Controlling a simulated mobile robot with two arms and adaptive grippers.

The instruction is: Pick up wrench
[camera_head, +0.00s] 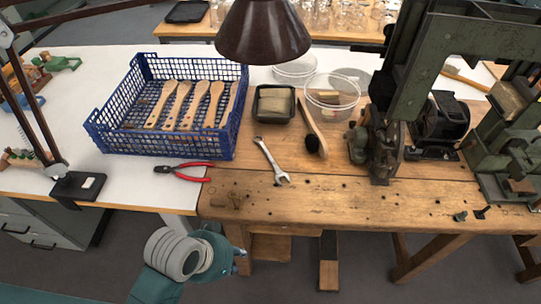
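The wrench (270,160) is a silver metal spanner lying flat and slanted on the wooden workbench, its open jaw toward the front. My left gripper (240,262) shows at the lower left of the picture, in front of the bench edge and well short of the wrench. Its fingers are small and partly hidden by my own teal arm, so I cannot tell whether they are open. My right gripper is not in view.
Red-handled pliers (183,168) lie left of the wrench. A blue crate (118,143) with brush handles stands behind them. A dark tray (258,115), a brush (313,132) and clear tubs (333,98) surround the wrench's back and right. A brown lamp shade (263,32) hangs above; a green machine (405,75) stands right.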

